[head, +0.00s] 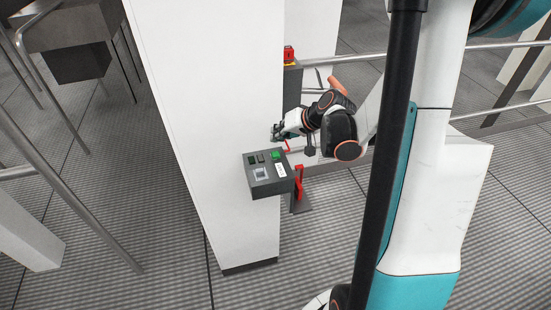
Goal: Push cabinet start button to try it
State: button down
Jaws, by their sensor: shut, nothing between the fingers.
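The cabinet (267,174) is a small grey control box fixed low on the side of a white column. Its sloped top carries a green button (276,155) near the far right, dark elements beside it, a pale square and a white label. I take the green button for the start button; its lettering is too small to read. My gripper (275,135) is shut and empty, just above and behind the box at its far edge. It appears apart from the button. The fingertips are small and partly merge with the column's edge.
The white column (200,110) stands directly left of and behind the box. A red handle (299,175) is right of the box. Metal railings (340,60) run behind my arm. Open grated floor (130,200) lies left.

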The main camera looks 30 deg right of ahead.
aim_at(278, 152)
jog(key=shift+f+b, duration=1.25)
jog(key=shift+f, duration=0.55)
jog(key=shift+f, duration=0.1)
jog(key=shift+f+b, duration=0.25)
jog(key=shift+b, duration=0.2)
jog(key=shift+f+b, duration=0.5)
dwell(0.5)
jog(key=shift+r, duration=0.1)
jog(key=shift+r+p, duration=0.6)
jog(key=shift+r, duration=0.2)
jog(key=shift+r, duration=0.1)
jog(key=shift+r+p, duration=1.75)
jog(key=shift+r, duration=0.7)
